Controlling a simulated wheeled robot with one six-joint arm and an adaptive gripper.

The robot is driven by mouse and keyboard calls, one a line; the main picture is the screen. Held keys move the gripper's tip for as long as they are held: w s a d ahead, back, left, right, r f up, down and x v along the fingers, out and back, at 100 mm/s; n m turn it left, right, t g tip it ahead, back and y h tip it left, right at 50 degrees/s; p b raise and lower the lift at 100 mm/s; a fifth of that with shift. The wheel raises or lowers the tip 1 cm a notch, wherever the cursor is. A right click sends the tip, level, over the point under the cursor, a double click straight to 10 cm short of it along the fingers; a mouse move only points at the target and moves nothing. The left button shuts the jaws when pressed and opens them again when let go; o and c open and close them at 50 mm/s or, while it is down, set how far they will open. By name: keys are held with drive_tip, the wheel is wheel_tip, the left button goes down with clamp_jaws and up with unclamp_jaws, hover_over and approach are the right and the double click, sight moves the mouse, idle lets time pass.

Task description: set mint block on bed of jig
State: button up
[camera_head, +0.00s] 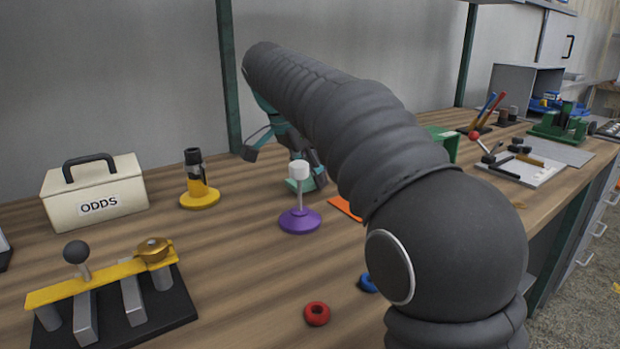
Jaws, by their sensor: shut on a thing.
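My gripper (292,148) is partly in view beyond my dark arm, pointing down over the middle of the bench. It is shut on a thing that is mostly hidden. A mint-green patch (295,186) shows low below the fingers, behind the purple stand. I cannot tell whether it is the mint block or a stand's base. A pale plate (545,174) with a red-knobbed lever and dark clamp parts lies at the right and looks like the jig. My gripper is well to its left.
A purple stand with a white top (300,218) stands close in front of my gripper. A yellow-based holder (198,192), ODDS box (98,200) and yellow-barred fixture (105,283) are left. A red ring (317,313) lies in front; a green box (443,141) stands behind my arm.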

sight(311, 178)
wheel_tip(311, 178, up, 3)
drive_tip(key=shift+r+p, duration=0.2)
drive_tip(key=shift+p, duration=0.15)
drive_tip(key=s+d+r, duration=0.4)
drive_tip(key=d+r, duration=0.2)
drive_tip(key=d, duration=0.5)
drive_tip(key=shift+r, duration=0.35)
